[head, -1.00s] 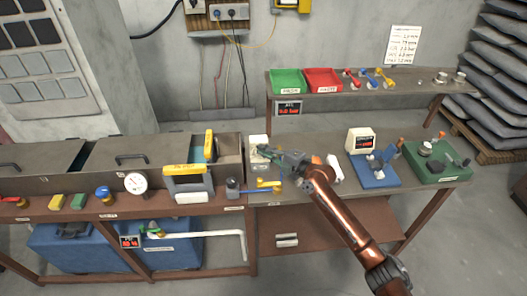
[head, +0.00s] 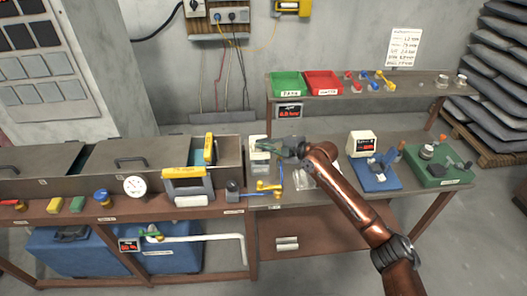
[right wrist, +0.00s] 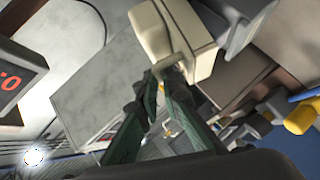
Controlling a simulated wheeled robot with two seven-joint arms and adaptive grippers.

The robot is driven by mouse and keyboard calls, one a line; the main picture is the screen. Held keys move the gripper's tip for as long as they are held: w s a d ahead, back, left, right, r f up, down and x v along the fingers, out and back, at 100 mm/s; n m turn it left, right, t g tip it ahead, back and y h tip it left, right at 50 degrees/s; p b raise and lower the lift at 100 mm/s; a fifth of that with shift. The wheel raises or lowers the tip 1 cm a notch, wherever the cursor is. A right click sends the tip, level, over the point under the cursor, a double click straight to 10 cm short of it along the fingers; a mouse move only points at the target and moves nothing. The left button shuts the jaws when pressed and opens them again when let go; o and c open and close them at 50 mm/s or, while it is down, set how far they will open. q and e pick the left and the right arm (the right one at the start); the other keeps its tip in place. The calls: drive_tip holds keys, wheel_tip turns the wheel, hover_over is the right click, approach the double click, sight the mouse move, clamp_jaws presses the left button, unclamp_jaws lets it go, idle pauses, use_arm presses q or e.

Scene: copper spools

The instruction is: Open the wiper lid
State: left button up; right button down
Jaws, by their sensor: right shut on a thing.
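The wiper box is a small cream box (head: 258,142) at the left end of the workbench, beside the open drawer. In the right wrist view, the cream box (right wrist: 190,35) shows at the top centre, with a seam between two cream parts and a small looped tab at its lower edge. My right gripper (head: 274,148) reaches it from the right. Its green fingers (right wrist: 161,82) close around the tab, which is partly hidden between the tips. I cannot tell how far the lid is raised. My left gripper is not in view.
Yellow-handled tools (head: 268,187) lie just in front of the box. A grey drawer (head: 230,160) stands open to its left. A blue fixture (head: 375,175) and a green tray (head: 440,170) stand to the right. Green and red bins (head: 323,82) sit on the back shelf.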

drive_tip(key=shift+w+r+m+g+b, duration=0.3)
drive_tip(key=shift+w+r+g, duration=0.2)
drive_tip(key=shift+w, duration=0.2)
drive_tip(key=shift+w+r+m+g+h+b, duration=0.1)
drive_tip(key=shift+w+m+g+h+b, duration=0.2)
drive_tip(key=shift+w+g+b, duration=0.15)
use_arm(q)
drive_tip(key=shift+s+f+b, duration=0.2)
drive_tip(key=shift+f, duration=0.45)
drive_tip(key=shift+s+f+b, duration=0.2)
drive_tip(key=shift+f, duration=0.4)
use_arm(e)
drive_tip(key=shift+w+r, duration=0.35)
drive_tip(key=shift+w, duration=0.15)
drive_tip(key=shift+r, duration=0.1)
drive_tip(key=c, duration=2.4)
unclamp_jaws()
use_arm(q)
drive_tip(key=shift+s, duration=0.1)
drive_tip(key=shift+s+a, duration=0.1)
use_arm(e)
drive_tip(key=v, duration=1.2)
drive_tip(key=shift+s, duration=0.1)
